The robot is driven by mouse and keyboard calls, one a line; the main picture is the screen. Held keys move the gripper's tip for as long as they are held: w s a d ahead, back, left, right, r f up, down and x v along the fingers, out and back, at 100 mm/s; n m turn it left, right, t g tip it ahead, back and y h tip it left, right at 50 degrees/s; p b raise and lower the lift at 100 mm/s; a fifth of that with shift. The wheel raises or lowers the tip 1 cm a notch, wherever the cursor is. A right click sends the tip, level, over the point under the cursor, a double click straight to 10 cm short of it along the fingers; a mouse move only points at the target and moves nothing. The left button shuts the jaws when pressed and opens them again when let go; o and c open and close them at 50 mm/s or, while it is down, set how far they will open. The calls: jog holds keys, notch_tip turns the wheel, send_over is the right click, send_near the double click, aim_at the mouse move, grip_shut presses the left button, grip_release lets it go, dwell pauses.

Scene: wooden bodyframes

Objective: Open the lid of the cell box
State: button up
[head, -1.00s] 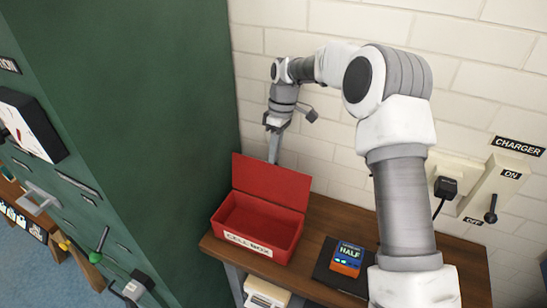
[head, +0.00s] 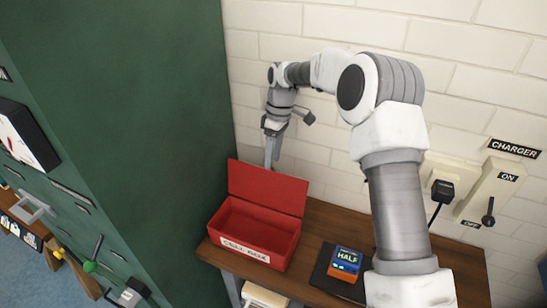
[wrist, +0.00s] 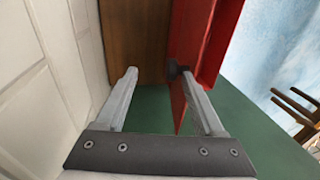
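The red cell box (head: 240,252) sits on the wooden table, with its label on the front wall. Its lid (head: 268,187) stands upright at the back edge, and the inside of the box shows empty. My gripper (head: 270,160) points down behind the lid's top edge, near the wall. The lower part of its fingers is hidden by the lid. In the wrist view my gripper (wrist: 152,74) has its fingers apart with nothing between them. The red lid (wrist: 192,35) is beside the right fingertip, which appears to touch or nearly touch it.
A green cabinet (head: 130,120) stands close on the left. A battery marked HALF (head: 346,262) rests on a dark pad right of the box. A charger switch (head: 489,205) and a black plug (head: 443,190) are on the brick wall. The table between box and pad is clear.

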jog(key=v, duration=0.7)
jog(key=shift+r+b, duration=0.2)
jog(key=shift+b, duration=0.2)
jog(key=s+d+r+m+t+h, duration=0.1)
jog(key=s+d+r+m+t, duration=0.2)
jog(key=s+r, duration=0.35)
jog(key=s+d+r+m+t, duration=0.1)
jog(key=s+d+r+m, duration=0.2)
jog(key=s+d+r, duration=0.35)
jog(key=s+d+f+m+t, duration=0.1)
jog(key=s+d+f+m, duration=0.1)
jog(key=s, duration=0.7)
jog(key=s+d+f+m+t+b, duration=0.1)
jog(key=s+d+m, duration=0.4)
jog(key=s, duration=0.5)
jog(key=shift+s+d+f+m+t, duration=0.25)
jog(key=shift+f+m+t, duration=0.25)
jog(key=shift+f+t, duration=0.25)
